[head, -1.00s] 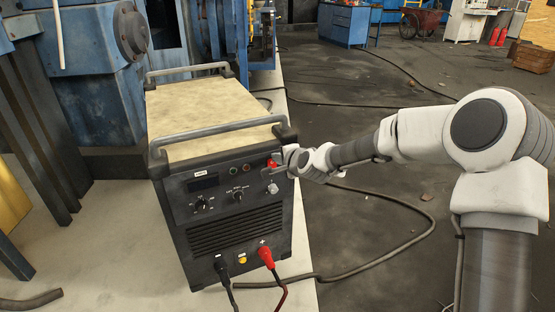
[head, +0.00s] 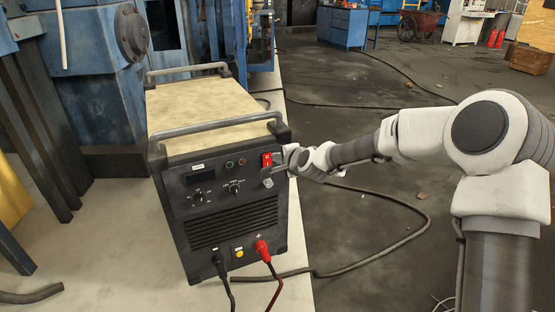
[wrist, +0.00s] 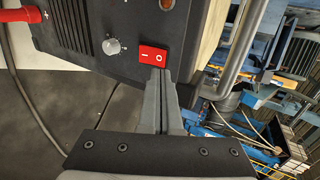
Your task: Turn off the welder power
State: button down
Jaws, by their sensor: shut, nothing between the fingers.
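The welder (head: 232,222) is a dark box with a beige top, standing upright on a pale floor strip. Its red rocker power switch (head: 266,160) is at the upper right of the front panel. In the wrist view the switch (wrist: 152,55) shows the marks I and O. My gripper (head: 282,157) is at the panel's right edge, beside the switch. In the wrist view my gripper (wrist: 160,72) is shut and empty, its fingertips at the lower edge of the switch near the O mark. Whether they touch it, and which side is pressed, I cannot tell.
A grey knob (wrist: 112,47) sits beside the switch. A red plug (head: 262,248) and a black plug (head: 217,262) with cables are low on the front. Handles (head: 215,130) cross the top. Blue machinery (head: 100,90) stands behind left. Dark floor on the right is mostly free.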

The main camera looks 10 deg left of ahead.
jog(key=r+p+v, duration=0.1)
jog(key=p+v, duration=0.1)
jog(key=v, duration=0.8)
jog(key=shift+w+a+r, duration=0.25)
jog(key=shift+w+r, duration=0.05)
jog(key=shift+w, duration=0.1)
jog(key=s+d+r+n+g+h, duration=0.1)
jog(key=s+d+r+n+h, duration=0.2)
jog(key=d, duration=0.4)
jog(key=s+d+r+n+h+p, duration=0.1)
jog(key=s+d+r+h, duration=0.1)
jog(key=s+d, duration=0.45)
jog(key=s+d+r+n+g+h, duration=0.1)
jog(key=s+d+r+n+h, duration=0.15)
jog(key=d, duration=0.55)
jog(key=s+d+n+g, duration=0.1)
jog(key=s+d+n, duration=0.1)
jog(key=s, duration=0.8)
jog(key=s+d+n+g, duration=0.1)
jog(key=s+d+n, duration=0.1)
jog(key=s, duration=0.8)
notch_tip(320, 180, up, 18)
jog(key=p, duration=1.7)
jog(key=shift+s+d+r+p, duration=0.15)
jog(key=shift+s+p, duration=0.2)
jog(key=shift+s, duration=0.05)
